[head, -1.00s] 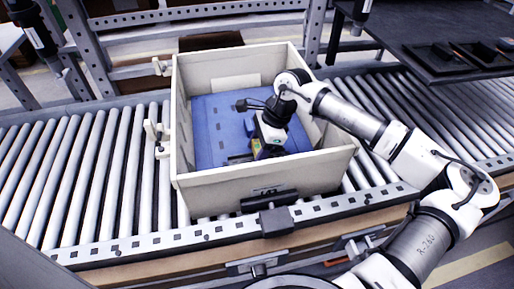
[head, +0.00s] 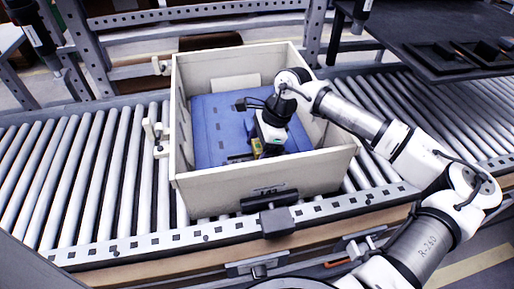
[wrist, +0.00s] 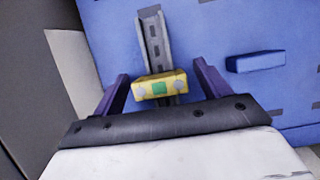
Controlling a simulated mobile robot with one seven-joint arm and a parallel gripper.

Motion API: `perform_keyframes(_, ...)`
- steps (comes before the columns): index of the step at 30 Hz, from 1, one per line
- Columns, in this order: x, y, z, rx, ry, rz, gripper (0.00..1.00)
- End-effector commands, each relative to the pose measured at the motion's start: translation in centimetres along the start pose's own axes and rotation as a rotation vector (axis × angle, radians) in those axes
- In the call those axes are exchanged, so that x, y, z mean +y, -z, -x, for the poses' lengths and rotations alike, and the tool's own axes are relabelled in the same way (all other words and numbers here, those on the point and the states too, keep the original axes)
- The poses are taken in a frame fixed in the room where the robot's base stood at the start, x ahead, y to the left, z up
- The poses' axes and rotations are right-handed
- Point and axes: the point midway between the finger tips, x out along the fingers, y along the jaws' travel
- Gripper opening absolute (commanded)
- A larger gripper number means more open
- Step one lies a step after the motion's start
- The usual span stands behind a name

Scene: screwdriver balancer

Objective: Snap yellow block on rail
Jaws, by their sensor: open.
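My gripper (wrist: 165,80) is open, with one dark purple finger on each side of the block and a gap at both sides.
The blue panel (head: 207,125) lies in a cream box (head: 205,190) whose walls surround my gripper. A blue raised block (wrist: 255,62) is on the panel to the right. The box stands on a roller conveyor (head: 95,165). A black tray table (head: 440,45) is at the upper right.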

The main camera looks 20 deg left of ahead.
Motion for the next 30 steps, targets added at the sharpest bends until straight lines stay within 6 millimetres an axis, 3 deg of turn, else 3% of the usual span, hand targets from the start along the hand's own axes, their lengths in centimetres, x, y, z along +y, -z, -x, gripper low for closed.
perform_keyframes(6, 0.0, 0.0, 0.2, 0.0, 0.001, 0.0, 0.76)
perform_keyframes(10, 0.0, 0.1, 1.4, 0.002, 0.001, -0.002, 0.76)
perform_keyframes(21, -0.1, 0.1, 9.6, 0.002, 0.003, -0.002, 0.76)
perform_keyframes(30, 0.0, 0.0, 13.5, 0.0, 0.0, -0.001, 0.76)
